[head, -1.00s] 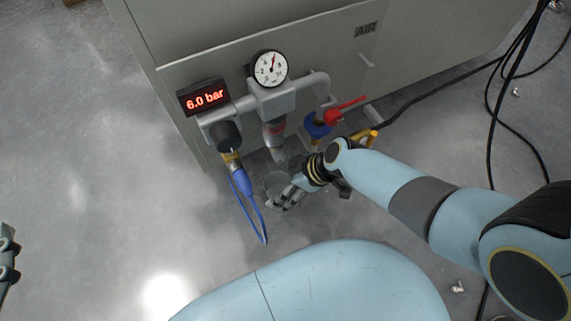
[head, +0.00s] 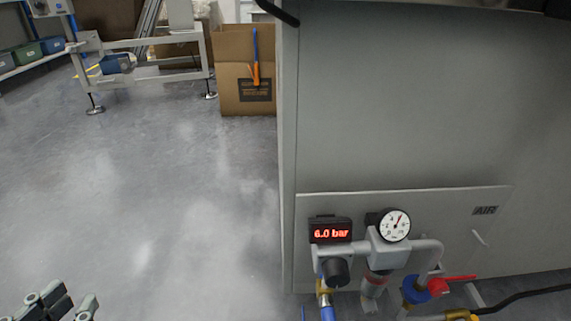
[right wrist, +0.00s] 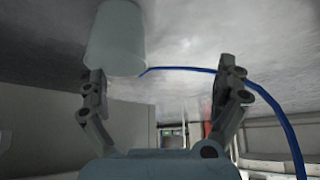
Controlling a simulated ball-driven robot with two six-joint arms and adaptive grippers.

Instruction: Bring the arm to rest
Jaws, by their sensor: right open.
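My right gripper (right wrist: 162,80) shows in the right wrist view with its two fingers spread wide and nothing between them. A pale translucent cup (right wrist: 115,40) is at the top left of that view, near the left fingertip; I cannot tell whether they touch. My right arm is outside the head view. My left gripper (head: 55,302) shows at the bottom left corner of the head view, above the floor and partly cut off. I see nothing held in it.
A grey cabinet (head: 420,120) fills the right, with a 6.0 bar display (head: 331,230), a gauge (head: 395,225) and a red-handled valve (head: 452,281). A blue hose (right wrist: 285,125) curves past the right gripper. A cardboard box (head: 240,90) stands behind open floor (head: 150,200).

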